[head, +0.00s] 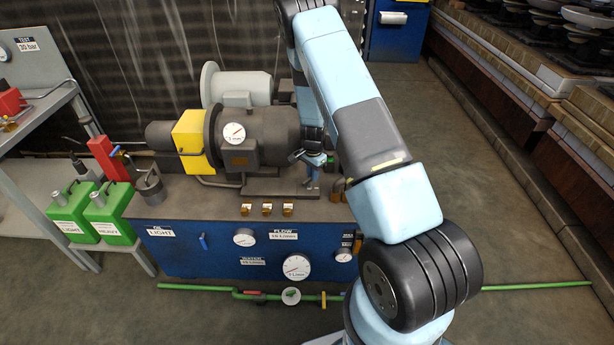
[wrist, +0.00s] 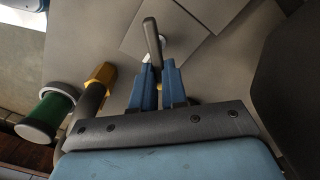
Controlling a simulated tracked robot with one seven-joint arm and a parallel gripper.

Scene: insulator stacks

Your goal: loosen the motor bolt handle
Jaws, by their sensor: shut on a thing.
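In the wrist view my gripper (wrist: 158,85) has its two blue fingers close together around the lower part of a grey bar-shaped handle (wrist: 152,38). The handle's upper end sticks out past the fingertips. It stands on a grey plate (wrist: 185,40). In the head view my gripper (head: 314,172) is low at the right end of the dark motor (head: 265,140), over the bench's grey top. The handle is too small and too covered by my gripper to make out in the head view.
A yellow and black part (wrist: 98,82) and a green and white cylinder (wrist: 45,118) stand left of the fingers in the wrist view. A large dark body fills the right edge. The blue bench front (head: 200,262) carries gauges. Green canisters (head: 72,210) stand at the left.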

